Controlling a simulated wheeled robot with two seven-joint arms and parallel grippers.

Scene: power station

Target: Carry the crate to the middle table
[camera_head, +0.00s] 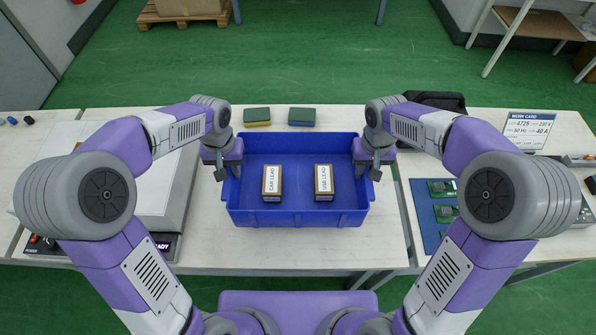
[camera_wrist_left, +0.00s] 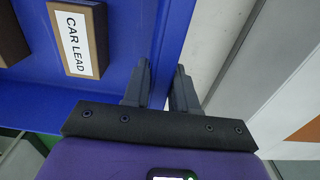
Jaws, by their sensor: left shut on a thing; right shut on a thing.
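The blue crate (camera_head: 298,217) is in front of me over the front part of the white middle table (camera_head: 290,257). My left gripper (camera_head: 221,170) is shut on the crate's left wall, which also shows between the fingers in the left wrist view (camera_wrist_left: 160,85). My right gripper (camera_head: 376,170) is shut on the right wall.
Two sponges (camera_head: 257,114) (camera_head: 302,117) lie behind the crate. A grey case (camera_head: 165,205) stands at the left. A blue mat (camera_head: 430,220) with green boards and a work card (camera_head: 530,131) are at the right. A black bag (camera_head: 436,100) lies at the back right.

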